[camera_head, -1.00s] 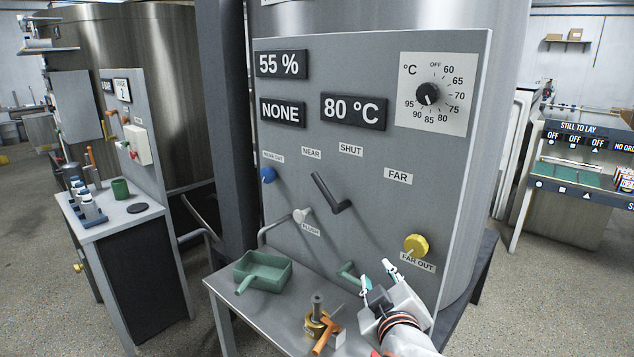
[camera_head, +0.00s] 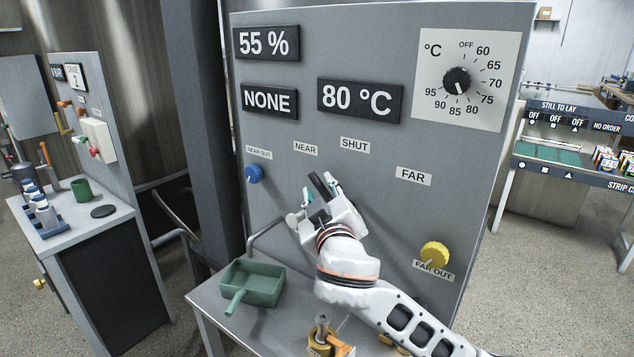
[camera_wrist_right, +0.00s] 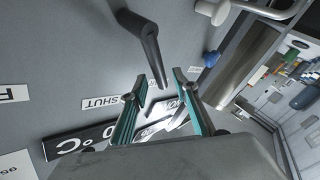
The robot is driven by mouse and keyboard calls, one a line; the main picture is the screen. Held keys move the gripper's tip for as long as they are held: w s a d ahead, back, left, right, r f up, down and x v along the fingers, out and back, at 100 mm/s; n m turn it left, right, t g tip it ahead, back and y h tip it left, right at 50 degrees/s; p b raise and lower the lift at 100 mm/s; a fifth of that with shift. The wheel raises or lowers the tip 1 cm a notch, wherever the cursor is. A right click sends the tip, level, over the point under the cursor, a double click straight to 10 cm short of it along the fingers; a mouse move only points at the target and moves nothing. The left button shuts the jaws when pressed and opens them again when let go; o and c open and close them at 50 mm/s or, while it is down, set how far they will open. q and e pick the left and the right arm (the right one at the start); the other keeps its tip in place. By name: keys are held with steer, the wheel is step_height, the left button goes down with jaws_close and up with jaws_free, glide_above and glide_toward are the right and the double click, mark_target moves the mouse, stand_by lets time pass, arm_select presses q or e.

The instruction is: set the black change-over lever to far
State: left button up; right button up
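The black change-over lever (camera_head: 319,184) is on the grey panel (camera_head: 400,145), mostly hidden behind my right gripper in the head view. Its visible end points up toward the NEAR label (camera_head: 306,149). The SHUT label (camera_head: 355,145) is to its right and the FAR label (camera_head: 413,176) is further right. My right gripper (camera_head: 320,184) is at the lever, fingers apart. In the right wrist view the lever (camera_wrist_right: 142,38) reaches down between the two open fingertips (camera_wrist_right: 160,78); I cannot tell whether they touch it. My left gripper is not in view.
A blue knob (camera_head: 254,174) is left of the lever and a yellow knob (camera_head: 435,254) is low on the right. A green scoop (camera_head: 252,283) and brass item (camera_head: 322,338) are on the bench below.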

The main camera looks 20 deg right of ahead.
mark_target(320, 186)
steer(key=shift+w+d, duration=0.15)
steer(key=shift+w, duration=0.65)
steer(key=shift+w+d, duration=0.1)
steer(key=shift+w, duration=0.7)
steer(key=shift+c, duration=0.4)
jaws_close()
steer(key=shift+d, duration=0.1)
